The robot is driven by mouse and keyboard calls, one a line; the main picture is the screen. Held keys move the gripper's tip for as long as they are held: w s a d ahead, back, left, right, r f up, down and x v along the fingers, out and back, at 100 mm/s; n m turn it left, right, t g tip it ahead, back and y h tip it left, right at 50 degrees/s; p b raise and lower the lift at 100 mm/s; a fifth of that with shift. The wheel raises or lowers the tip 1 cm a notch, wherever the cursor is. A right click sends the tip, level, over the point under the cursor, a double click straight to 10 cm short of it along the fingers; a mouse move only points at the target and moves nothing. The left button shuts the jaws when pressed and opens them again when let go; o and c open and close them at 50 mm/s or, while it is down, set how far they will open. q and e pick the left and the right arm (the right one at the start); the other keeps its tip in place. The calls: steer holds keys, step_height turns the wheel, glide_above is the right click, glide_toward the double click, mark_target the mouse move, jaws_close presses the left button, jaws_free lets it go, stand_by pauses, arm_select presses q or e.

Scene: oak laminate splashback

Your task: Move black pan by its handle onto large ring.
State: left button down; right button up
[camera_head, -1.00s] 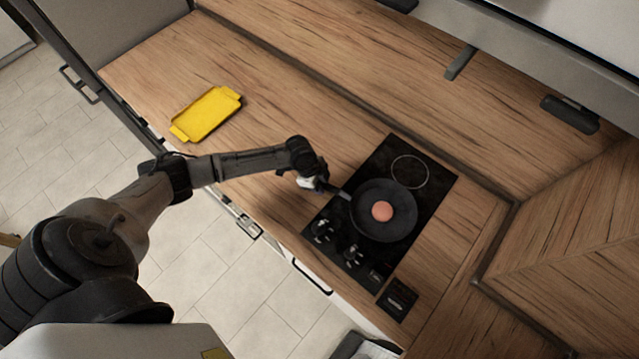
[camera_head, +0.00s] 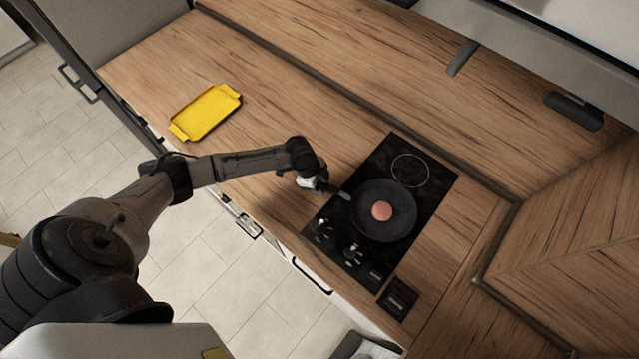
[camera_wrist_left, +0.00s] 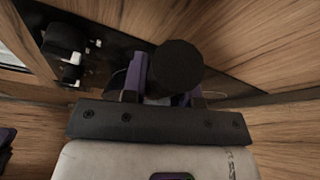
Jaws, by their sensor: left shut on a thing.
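The black pan (camera_head: 399,226) sits over the black cooktop with a round orange-brown item (camera_head: 381,211) in it. Its handle points left toward my left gripper (camera_head: 323,186), which is shut on the handle. In the left wrist view a dark round end, seemingly the handle (camera_wrist_left: 176,68), shows between the fingers of the gripper (camera_wrist_left: 168,88). One ring outline (camera_head: 410,170) is bare, above the pan in the head view. Whatever cooktop marking lies under the pan is hidden. I cannot tell whether the pan touches the cooktop. My right gripper is not in view.
The cooktop (camera_head: 436,196) has several knobs (camera_head: 352,254) along its front side. A yellow tray (camera_head: 206,112) lies on the wooden counter (camera_head: 262,112) at the left. A dark small panel (camera_head: 398,299) is beside the cooktop. The counter between tray and cooktop is mostly clear.

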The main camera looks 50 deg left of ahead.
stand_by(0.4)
arm_select(q)
steer(key=c, duration=0.8)
jaws_free()
steer(key=shift+f, duration=0.1)
steer(key=shift+s+a+f, duration=0.1)
steer(key=shift+s+a, duration=0.05)
steer(key=shift+a, duration=0.15)
steer(key=shift+s+a, duration=0.3)
steer(key=shift+a, duration=0.3)
steer(key=shift+s+a, duration=0.25)
steer(key=shift+a, duration=0.35)
steer(key=shift+s+a, duration=0.3)
steer(key=shift+a, duration=0.3)
steer(key=shift+s+a, duration=0.25)
steer(key=shift+a, duration=0.3)
steer(key=shift+s+a, duration=0.25)
steer(key=shift+a, duration=0.3)
steer(key=shift+r, duration=0.2)
